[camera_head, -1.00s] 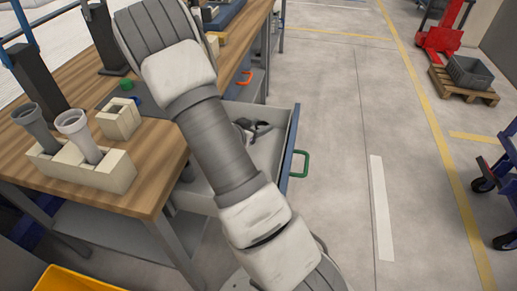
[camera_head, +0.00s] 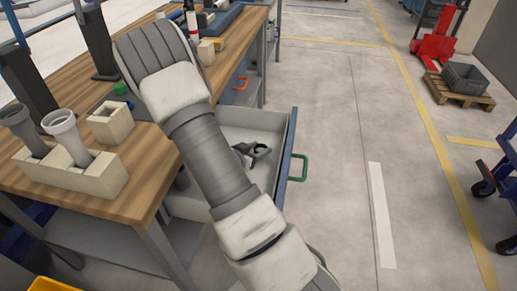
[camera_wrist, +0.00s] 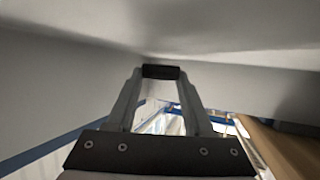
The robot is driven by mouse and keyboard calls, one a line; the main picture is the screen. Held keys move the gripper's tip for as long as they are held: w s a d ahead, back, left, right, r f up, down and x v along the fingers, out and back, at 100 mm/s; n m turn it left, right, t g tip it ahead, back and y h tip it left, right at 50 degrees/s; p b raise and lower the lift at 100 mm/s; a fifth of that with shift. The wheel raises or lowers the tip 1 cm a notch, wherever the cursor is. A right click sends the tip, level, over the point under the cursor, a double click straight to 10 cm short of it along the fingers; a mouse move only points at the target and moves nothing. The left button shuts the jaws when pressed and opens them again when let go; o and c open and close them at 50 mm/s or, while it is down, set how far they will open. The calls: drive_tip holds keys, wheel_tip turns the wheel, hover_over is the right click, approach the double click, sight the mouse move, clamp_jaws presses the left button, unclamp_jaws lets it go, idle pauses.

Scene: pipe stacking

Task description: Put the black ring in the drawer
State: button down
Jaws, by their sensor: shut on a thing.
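The drawer (camera_head: 246,119) is pulled out from under the workbench. It is grey inside, with a blue front and a green handle. My gripper (camera_head: 260,149) shows inside the drawer's outline in the head view, partly hidden behind my arm. In the wrist view, my gripper (camera_wrist: 160,74) is shut on the black ring (camera_wrist: 160,71). The ring shows there only as a short dark band between the fingertips, seen edge-on. Grey drawer surfaces fill much of that view. I cannot tell whether the ring touches the drawer floor.
The wooden workbench (camera_head: 150,180) stands left of the drawer. The floor right of the drawer is clear. A pallet with a grey crate (camera_head: 466,78) is at far right.

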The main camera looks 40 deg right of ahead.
drive_tip(key=shift+s+f, duration=0.1)
drive_tip(key=shift+f, duration=0.3)
drive_tip(key=shift+c, duration=1.4)
unclamp_jaws()
drive_tip(key=shift+f+b, duration=0.15)
drive_tip(key=shift+b, duration=0.15)
drive_tip(key=shift+r+p, duration=0.4)
drive_tip(key=p+v, duration=0.1)
drive_tip(key=v, duration=0.2)
drive_tip(key=p+v, duration=0.1)
drive_tip(key=v, duration=0.2)
drive_tip(key=shift+a+r+p, duration=0.15)
drive_tip(key=shift+r+p, duration=0.15)
drive_tip(key=shift+r, duration=0.2)
drive_tip(key=shift+s+a+r, duration=0.1)
drive_tip(key=shift+a+r, duration=0.05)
drive_tip(key=shift+a, duration=0.35)
